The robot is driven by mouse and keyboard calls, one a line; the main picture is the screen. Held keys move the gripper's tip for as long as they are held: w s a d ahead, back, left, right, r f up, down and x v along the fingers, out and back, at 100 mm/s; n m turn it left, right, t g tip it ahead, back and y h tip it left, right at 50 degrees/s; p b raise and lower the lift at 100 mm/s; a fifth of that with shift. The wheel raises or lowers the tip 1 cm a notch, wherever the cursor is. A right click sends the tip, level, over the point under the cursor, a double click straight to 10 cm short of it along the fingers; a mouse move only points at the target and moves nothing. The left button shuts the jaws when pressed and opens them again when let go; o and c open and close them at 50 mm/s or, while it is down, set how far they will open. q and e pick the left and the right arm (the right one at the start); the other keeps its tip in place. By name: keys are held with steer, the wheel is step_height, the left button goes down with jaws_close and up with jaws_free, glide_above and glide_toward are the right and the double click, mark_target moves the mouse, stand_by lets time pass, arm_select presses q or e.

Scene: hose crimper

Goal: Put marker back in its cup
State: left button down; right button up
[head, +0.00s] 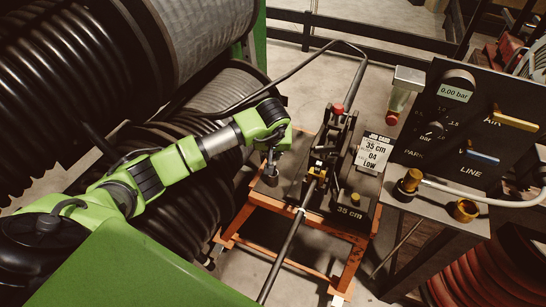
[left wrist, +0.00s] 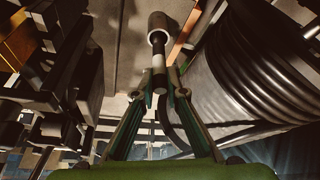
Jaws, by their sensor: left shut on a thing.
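My left gripper (head: 272,156) is shut on the marker (left wrist: 158,62), a slim dark stick with a white band, which shows between the fingertips (left wrist: 157,90) in the left wrist view. The marker points away from the gripper, toward a small dark grey cup (left wrist: 157,20). Its far end overlaps the cup's mouth in that view; I cannot tell how deep it sits inside. In the head view the cup (head: 269,178) stands on the left part of the bench top, right below my left gripper. The fingers hide most of the marker there. My right gripper is out of view.
The crimper (head: 325,150) with its hose stands right of the cup on the orange-framed bench (head: 345,270). A label card (head: 374,153) stands beside it. Large hose reels (head: 60,80) are close on the left. A control panel (head: 465,130) is at the right.

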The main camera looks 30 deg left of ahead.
arm_select(q)
steer(key=shift+f, duration=0.95)
steer(key=c, duration=2)
jaws_free()
steer(key=shift+c, duration=0.2)
steer(key=shift+r, duration=0.3)
steer(key=v, duration=1.1)
steer(key=shift+r+b, duration=0.35)
steer(key=shift+s, duration=0.15)
